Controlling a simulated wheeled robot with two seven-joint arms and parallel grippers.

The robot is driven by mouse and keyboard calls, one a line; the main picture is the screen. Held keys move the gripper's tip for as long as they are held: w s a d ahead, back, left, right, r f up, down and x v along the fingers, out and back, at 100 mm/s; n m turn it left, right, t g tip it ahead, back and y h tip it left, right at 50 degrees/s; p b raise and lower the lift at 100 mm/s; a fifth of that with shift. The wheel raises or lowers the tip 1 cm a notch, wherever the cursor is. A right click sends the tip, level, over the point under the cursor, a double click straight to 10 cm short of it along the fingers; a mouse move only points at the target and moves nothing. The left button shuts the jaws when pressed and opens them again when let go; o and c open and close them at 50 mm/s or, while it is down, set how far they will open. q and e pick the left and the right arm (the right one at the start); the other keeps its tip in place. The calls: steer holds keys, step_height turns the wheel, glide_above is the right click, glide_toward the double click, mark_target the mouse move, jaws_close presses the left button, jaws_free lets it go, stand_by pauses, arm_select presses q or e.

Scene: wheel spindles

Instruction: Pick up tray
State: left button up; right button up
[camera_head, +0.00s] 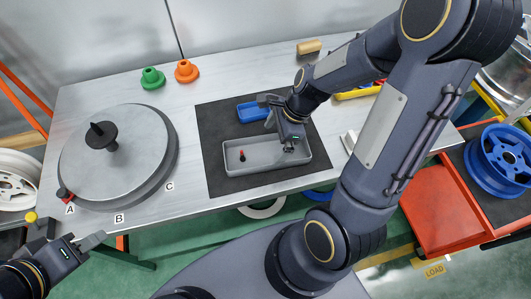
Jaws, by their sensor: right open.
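A grey rectangular tray (263,160) lies on a dark mat (219,118) on the workbench. A small red and black piece (242,155) stands inside it towards the left. A smaller blue tray (250,112) lies behind it. My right gripper (275,122) is open above the back right part of the grey tray and beside the blue tray. It hides part of both, and I cannot tell whether it touches either. My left gripper (90,241) is off the bench's front left edge, away from the trays; its jaw opening is unclear.
A grey turntable disc (138,145) with a black knob and letter labels fills the bench's left. Green (152,78) and orange (187,70) knobs stand at the back. A red cart (440,215) with a blue wheel (500,158) is at right. My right arm crosses the bench's right side.

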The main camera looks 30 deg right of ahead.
mark_target(262, 156)
steer(key=x, duration=0.5)
steer(key=shift+s+a+f+b, duration=0.15)
steer(key=shift+a+b, duration=0.1)
steer(key=shift+b, duration=0.15)
steer(key=c, duration=0.7)
